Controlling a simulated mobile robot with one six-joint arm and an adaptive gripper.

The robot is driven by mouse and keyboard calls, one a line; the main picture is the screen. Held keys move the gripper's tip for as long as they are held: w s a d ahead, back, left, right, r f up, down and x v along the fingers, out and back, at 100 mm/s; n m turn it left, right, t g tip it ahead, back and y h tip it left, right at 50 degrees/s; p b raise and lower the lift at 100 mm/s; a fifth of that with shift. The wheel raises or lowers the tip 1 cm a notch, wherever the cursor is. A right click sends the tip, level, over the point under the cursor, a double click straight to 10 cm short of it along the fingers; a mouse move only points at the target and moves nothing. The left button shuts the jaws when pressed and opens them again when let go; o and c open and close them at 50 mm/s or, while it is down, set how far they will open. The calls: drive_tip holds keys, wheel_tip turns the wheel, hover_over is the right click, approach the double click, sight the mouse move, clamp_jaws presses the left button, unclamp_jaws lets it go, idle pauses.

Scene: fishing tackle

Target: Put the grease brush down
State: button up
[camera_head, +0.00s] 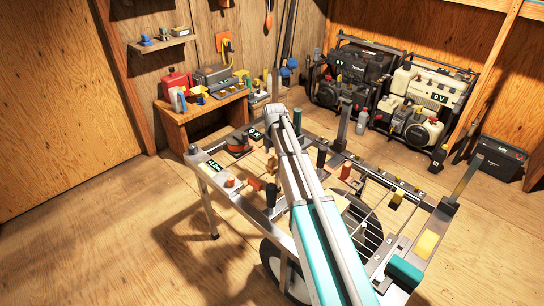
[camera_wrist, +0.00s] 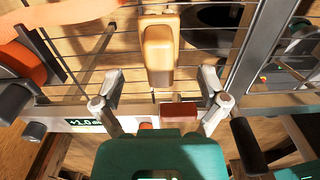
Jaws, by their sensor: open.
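My gripper (camera_wrist: 160,88) is open in the wrist view, with its two fingers spread apart and no object clearly held between them. A tan, rounded, wood-coloured piece (camera_wrist: 158,50) lies just beyond the fingertips, over thin metal bars. It may be the grease brush, but no bristles show, so I cannot tell. A small dark red block (camera_wrist: 179,112) shows between the fingers, near the gripper body. In the head view my arm reaches over the metal-framed cart (camera_head: 222,176) and hides the gripper.
The cart carries several small items, a digital display (camera_head: 215,166) and a wire rack (camera_head: 372,225). A wooden bench (camera_head: 178,121) with tools stands behind at the left. Generators (camera_head: 417,135) and a black box (camera_head: 497,158) stand at the back right. The floor at the left is clear.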

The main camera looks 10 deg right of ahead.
sight(275, 159)
drive_tip(key=shift+r+p, duration=3.3)
drive_tip(key=shift+r, duration=0.35)
drive_tip(key=shift+s, duration=0.1)
drive_tip(key=shift+s+m, duration=0.5)
drive_tip(key=s+m, duration=2.3)
drive_tip(key=s, duration=0.3)
drive_tip(key=shift+a+m, duration=0.4)
drive_tip(key=shift+w+r, duration=0.1)
